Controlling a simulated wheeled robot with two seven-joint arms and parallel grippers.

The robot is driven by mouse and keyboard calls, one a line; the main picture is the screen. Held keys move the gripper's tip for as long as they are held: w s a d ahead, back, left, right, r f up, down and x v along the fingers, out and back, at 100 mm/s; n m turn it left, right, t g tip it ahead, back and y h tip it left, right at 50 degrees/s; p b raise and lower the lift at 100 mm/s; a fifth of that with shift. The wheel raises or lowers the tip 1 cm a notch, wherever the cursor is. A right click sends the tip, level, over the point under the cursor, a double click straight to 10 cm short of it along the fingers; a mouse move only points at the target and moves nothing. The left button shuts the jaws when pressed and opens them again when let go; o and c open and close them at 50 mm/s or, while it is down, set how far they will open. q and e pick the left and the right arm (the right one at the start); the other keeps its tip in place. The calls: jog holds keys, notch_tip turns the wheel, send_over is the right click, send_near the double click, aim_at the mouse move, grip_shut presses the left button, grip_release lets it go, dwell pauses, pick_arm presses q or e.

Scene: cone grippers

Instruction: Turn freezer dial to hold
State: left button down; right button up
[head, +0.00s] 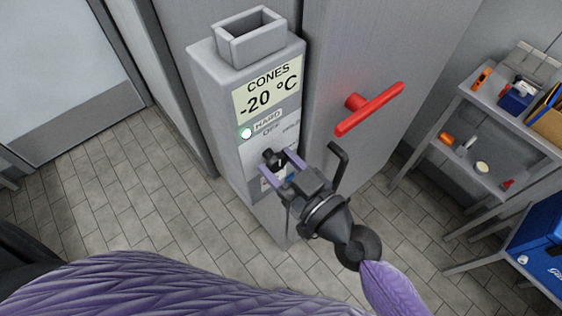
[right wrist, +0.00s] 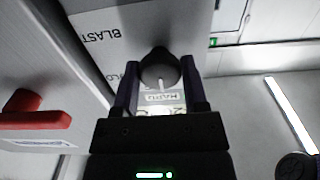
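The freezer dial is a dark round knob with a white pointer mark, on the front of the grey freezer control box (head: 215,78). In the right wrist view the dial (right wrist: 160,68) sits between my right gripper's two fingertips (right wrist: 160,88), its pointer towards a pale label that seems to read HARD. A partly covered label beside it cannot be read fully. In the head view the dial (head: 271,156) shows at the tips of my right gripper (head: 278,163). The fingers stand apart on either side of it; firm contact is not clear. My left gripper is out of view.
A red handle (head: 370,108) sticks out of the freezer door right of the box. A shelf (head: 500,115) with small items stands at right. Tiled floor is clear at left.

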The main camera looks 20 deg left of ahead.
grip_shut()
jog(key=m, duration=0.5)
jog(key=shift+m, duration=0.4)
jog(key=m, duration=0.5)
jog(key=shift+m, duration=0.4)
jog(key=o, duration=0.9)
grip_release()
jog(key=shift+c, duration=0.2)
